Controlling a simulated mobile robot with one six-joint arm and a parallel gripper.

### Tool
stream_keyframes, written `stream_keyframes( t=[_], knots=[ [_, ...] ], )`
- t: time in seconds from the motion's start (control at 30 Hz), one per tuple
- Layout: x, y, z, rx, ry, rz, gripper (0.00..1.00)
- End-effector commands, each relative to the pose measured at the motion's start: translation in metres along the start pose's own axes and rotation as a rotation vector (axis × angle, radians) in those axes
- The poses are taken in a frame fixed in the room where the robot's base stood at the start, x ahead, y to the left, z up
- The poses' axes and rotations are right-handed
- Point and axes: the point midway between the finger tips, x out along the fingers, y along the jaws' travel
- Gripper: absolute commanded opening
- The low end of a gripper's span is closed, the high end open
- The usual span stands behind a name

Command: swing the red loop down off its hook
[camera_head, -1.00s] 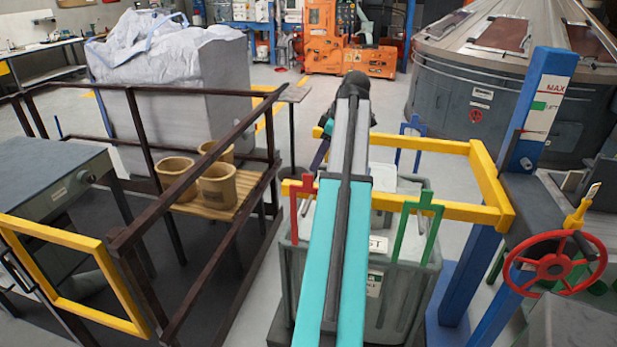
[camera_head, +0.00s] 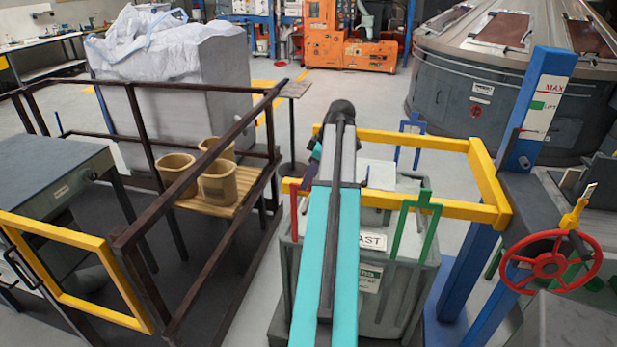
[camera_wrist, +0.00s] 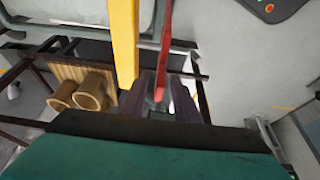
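In the wrist view a red bar (camera_wrist: 165,45) runs down toward my gripper (camera_wrist: 163,100). Its lower end lies over or between the two dark fingers. The fingers look apart, with a light gap around the bar, and I see no firm grip on it. The hook cannot be made out.
A yellow frame (camera_head: 430,143) surrounds the area above the grey bin (camera_head: 400,265); its bar stands beside the red bar in the wrist view (camera_wrist: 123,40). A green bracket (camera_head: 418,210) is to the right. A brown railing (camera_head: 200,165) and several tan buckets (camera_head: 218,183) are left.

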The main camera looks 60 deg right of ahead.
Motion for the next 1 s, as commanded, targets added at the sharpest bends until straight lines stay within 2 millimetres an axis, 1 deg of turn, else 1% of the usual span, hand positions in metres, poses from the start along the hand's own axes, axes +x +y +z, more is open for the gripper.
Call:
stream_keyframes(
  t=[0.17, 0.2, 0.33, 0.5, 0.53, 0.83, 1.0],
  knots=[
    [0.0, 0.0, 0.0, 0.0, 0.0, 0.0, 0.28],
    [0.0, 0.0, 0.0, 0.0, 0.0, 0.0, 0.21],
    [0.0, 0.0, 0.0, 0.0, 0.0, 0.0, 0.0],
    [0.0, 0.0, 0.0, 0.0, 0.0, 0.0, 0.0],
    [-0.001, 0.005, 0.002, 0.002, 0.0, 0.001, 0.0],
    [0.002, -0.004, -0.004, -0.007, 0.0, 0.01, 0.0],
    [0.007, -0.012, -0.014, -0.025, 0.001, 0.03, 0.0]
  ],
)
